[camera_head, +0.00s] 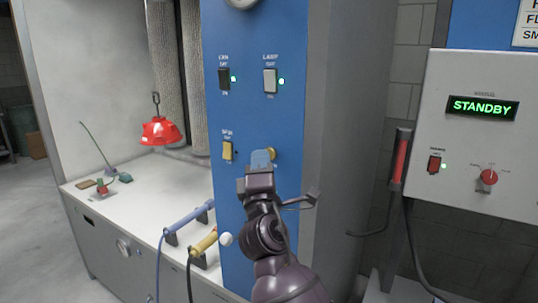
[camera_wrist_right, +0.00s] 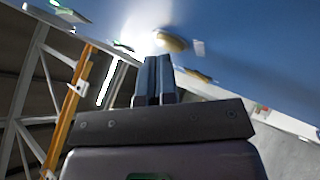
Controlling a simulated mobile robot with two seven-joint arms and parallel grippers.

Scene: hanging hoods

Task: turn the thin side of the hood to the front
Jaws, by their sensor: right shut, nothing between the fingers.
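A red hood (camera_head: 160,131) hangs from a dark hook over the white bench, at the left in the head view. Its wide rim faces down; I cannot tell which side of it is thin. My right gripper (camera_head: 262,158) is shut and empty, with its fingertips in front of the blue panel (camera_head: 240,115), well to the right of the hood. A yellow round knob (camera_head: 272,153) is right by the fingertips and partly hidden by them. In the right wrist view the closed fingers (camera_wrist_right: 154,78) point toward the yellow knob (camera_wrist_right: 171,42); contact is unclear. My left gripper is out of view.
A blue-handled tool (camera_head: 188,222) and a yellow-handled tool (camera_head: 204,243) sit at the bench edge. Small items lie at the bench's left. A grey control box (camera_head: 485,135) reading STANDBY stands at the right.

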